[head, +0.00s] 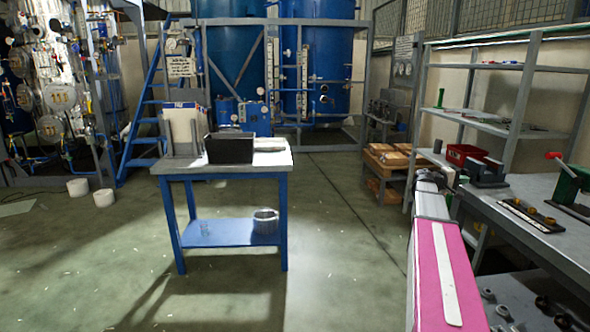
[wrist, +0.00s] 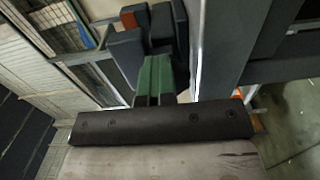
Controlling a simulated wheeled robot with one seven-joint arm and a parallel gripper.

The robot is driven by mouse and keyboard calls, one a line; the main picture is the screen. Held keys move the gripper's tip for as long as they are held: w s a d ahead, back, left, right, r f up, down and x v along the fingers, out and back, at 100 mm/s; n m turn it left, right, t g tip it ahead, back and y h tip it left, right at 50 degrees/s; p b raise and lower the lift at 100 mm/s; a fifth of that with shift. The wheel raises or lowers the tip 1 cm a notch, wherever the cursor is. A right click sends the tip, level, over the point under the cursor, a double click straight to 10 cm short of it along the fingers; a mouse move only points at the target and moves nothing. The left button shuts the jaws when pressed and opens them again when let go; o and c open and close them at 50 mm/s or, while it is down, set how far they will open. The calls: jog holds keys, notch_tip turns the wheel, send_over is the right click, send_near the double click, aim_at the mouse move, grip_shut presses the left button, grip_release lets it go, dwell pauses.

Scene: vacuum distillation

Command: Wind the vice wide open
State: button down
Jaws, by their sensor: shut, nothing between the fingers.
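The vice (head: 487,174) appears to be the dark grey block-shaped thing on the right-hand bench. The width of its jaw gap and its handle cannot be made out. My gripper (head: 448,176) is small in the head view, at the far end of my pink and white arm, just left of the vice. In the wrist view my gripper (wrist: 154,78) shows as two green fingers pressed together, empty, above a dark bar. Dark grey blocks (wrist: 126,52) lie just beyond the fingertips and are perhaps part of the vice. Whether the fingers touch them is unclear.
The grey bench (head: 535,215) also carries a red bin (head: 466,153), a black plate with brass parts (head: 531,215) and a green device (head: 568,185) with a red knob. Shelves (head: 490,110) rise behind it. A blue table (head: 222,168) stands left, with open floor between.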

jog(key=shift+w+d+r, duration=0.2)
jog(key=shift+d+r, duration=0.2)
jog(key=shift+r, duration=0.15)
jog(key=shift+w+d+r, duration=0.2)
jog(key=shift+d+r, duration=0.15)
jog(key=shift+r, duration=0.2)
jog(key=shift+s, duration=0.2)
jog(key=shift+s+a+r, duration=0.1)
jog(key=shift+s+r, duration=0.05)
jog(key=shift+s, duration=0.15)
jog(key=s+a, duration=0.1)
jog(key=a, duration=0.5)
jog(key=shift+f, duration=0.3)
jog(key=shift+a, duration=0.1)
jog(key=shift+f, duration=0.1)
